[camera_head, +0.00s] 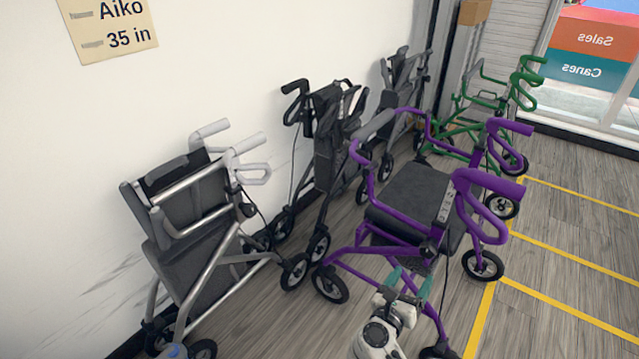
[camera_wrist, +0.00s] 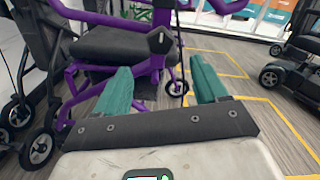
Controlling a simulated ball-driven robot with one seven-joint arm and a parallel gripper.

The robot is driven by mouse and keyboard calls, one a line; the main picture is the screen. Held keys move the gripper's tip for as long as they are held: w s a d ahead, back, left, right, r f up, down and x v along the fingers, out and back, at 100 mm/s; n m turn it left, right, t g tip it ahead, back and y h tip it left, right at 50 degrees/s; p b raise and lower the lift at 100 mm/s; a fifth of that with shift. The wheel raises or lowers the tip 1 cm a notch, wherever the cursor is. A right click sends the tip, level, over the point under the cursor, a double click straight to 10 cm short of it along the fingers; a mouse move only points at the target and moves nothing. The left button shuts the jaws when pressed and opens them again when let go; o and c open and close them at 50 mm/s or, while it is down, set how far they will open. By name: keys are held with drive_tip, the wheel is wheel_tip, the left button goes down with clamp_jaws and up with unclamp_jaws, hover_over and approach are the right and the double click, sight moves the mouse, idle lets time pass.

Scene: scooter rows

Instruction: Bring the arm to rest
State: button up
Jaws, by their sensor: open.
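My gripper (camera_head: 408,281) is low in the head view, in front of the purple rollator (camera_head: 405,192). Its two teal fingers are apart with nothing between them; they also show in the wrist view (camera_wrist: 163,90). The purple rollator, with a black seat, stands just beyond the fingers in the wrist view (camera_wrist: 122,42). In the head view my gripper overlaps its lower frame; I cannot tell whether they touch.
A silver rollator (camera_head: 205,225), black folded rollators (camera_head: 330,140) and a green rollator (camera_head: 492,100) stand along the wall. Yellow lines (camera_head: 570,255) mark open floor at right. A dark scooter (camera_wrist: 300,58) stands right in the wrist view. A sign (camera_head: 108,28) hangs upper left.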

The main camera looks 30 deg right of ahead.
drive_tip(key=w+a+r+n+t+y, duration=0.35)
drive_tip(key=w+r+n+t, duration=0.25)
drive_tip(key=n+t, duration=0.35)
drive_tip(key=a+f+n+y, duration=0.1)
drive_tip(key=a+n+y, duration=1.65)
drive_tip(key=n, duration=0.75)
drive_tip(key=s+a+f+n+g, duration=0.2)
drive_tip(key=s+f+n+g, duration=0.4)
drive_tip(key=s+f+n, duration=0.15)
drive_tip(key=s+d+n+g+h, duration=0.2)
drive_tip(key=s+d+g, duration=0.15)
drive_tip(key=s, duration=0.55)
drive_tip(key=s+d+n+g+h, duration=0.2)
drive_tip(key=s+g, duration=0.3)
drive_tip(key=s, duration=0.3)
wheel_tip(320, 180, up, 12)
drive_tip(key=p, duration=1.2)
drive_tip(key=shift+s+d+r, duration=0.1)
drive_tip(key=shift+c, duration=0.3)
